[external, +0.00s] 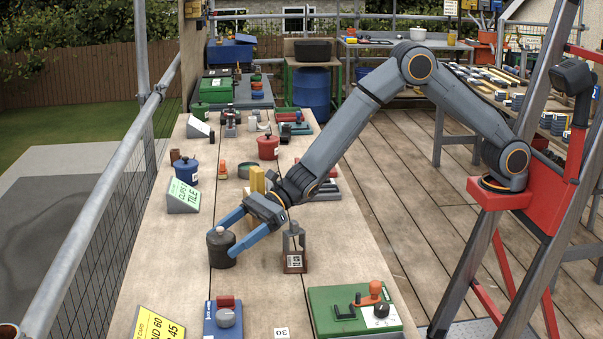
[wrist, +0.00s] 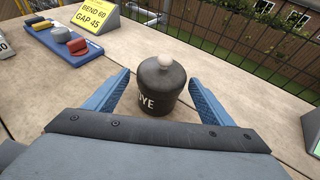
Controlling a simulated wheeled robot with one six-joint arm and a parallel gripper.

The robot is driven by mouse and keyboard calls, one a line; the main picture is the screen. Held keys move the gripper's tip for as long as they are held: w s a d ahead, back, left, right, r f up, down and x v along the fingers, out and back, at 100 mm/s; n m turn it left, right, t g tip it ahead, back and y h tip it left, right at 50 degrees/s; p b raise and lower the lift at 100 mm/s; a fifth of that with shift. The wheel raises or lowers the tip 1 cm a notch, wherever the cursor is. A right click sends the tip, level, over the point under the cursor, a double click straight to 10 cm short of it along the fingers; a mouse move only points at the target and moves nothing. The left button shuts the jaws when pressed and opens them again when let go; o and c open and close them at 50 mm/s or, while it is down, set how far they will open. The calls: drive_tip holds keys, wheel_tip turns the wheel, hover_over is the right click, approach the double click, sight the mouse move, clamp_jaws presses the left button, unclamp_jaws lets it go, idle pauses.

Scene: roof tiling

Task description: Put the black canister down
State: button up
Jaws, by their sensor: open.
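The black canister (external: 221,248) stands upright on the wooden bench near its left edge. It has a rounded lid with a pale knob, and white letters reading "YE" show on its side in the wrist view (wrist: 162,88). My gripper (external: 236,234) is open, with its two blue fingers on either side of the canister. In the wrist view, gaps show between the canister and both fingers (wrist: 160,98). The canister's base appears to rest on the bench top.
A green board (external: 335,300), a blue board (external: 222,322) and a yellow sign (external: 158,325) lie nearer. A green "CURST TILE" sign (external: 183,197) and blue pot (external: 187,172) stand farther back. Mesh fencing borders the left edge.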

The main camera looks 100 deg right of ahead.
sight(210, 252)
drive_tip(key=shift+p+x, duration=0.6)
drive_tip(key=shift+x, duration=2.3)
drive_tip(key=shift+c, duration=0.4)
drive_tip(key=shift+r, duration=0.1)
clamp_jaws()
